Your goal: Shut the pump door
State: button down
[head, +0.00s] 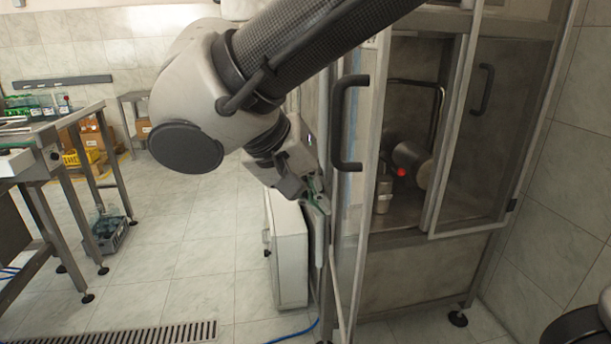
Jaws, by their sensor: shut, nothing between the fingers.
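A tall metal-framed cabinet (395,245) with clear panels stands at the right, with metal pump parts (408,157) and a red knob (401,172) inside. A clear door panel with a dark upright handle (349,122) stands edge-on towards me at the cabinet's left, apparently swung open. Another framed clear panel with a dark handle (482,90) is to its right; I cannot tell which is the pump door. My gripper (318,202) is shut and empty, pointing down just left of the near panel and below its handle. Whether it touches the panel is unclear.
A white box-like unit (287,255) stands on the floor below my gripper. A metal table (40,150) is at the left, with a crate (109,232) on the floor. A floor drain (150,335) and blue hose (295,335) lie in front. The left-middle floor is clear.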

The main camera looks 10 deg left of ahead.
aim_at(360, 215)
jog(key=shift+w+d+f, duration=0.3)
jog(key=shift+d+f, duration=0.05)
jog(key=shift+d, duration=0.45)
jog(key=shift+w+d+f, duration=0.25)
jog(key=shift+d+f, duration=0.05)
jog(key=shift+d, duration=0.55)
jog(key=shift+w+d+f, duration=0.3)
jog(key=shift+d+f, duration=0.05)
jog(key=shift+d, duration=0.45)
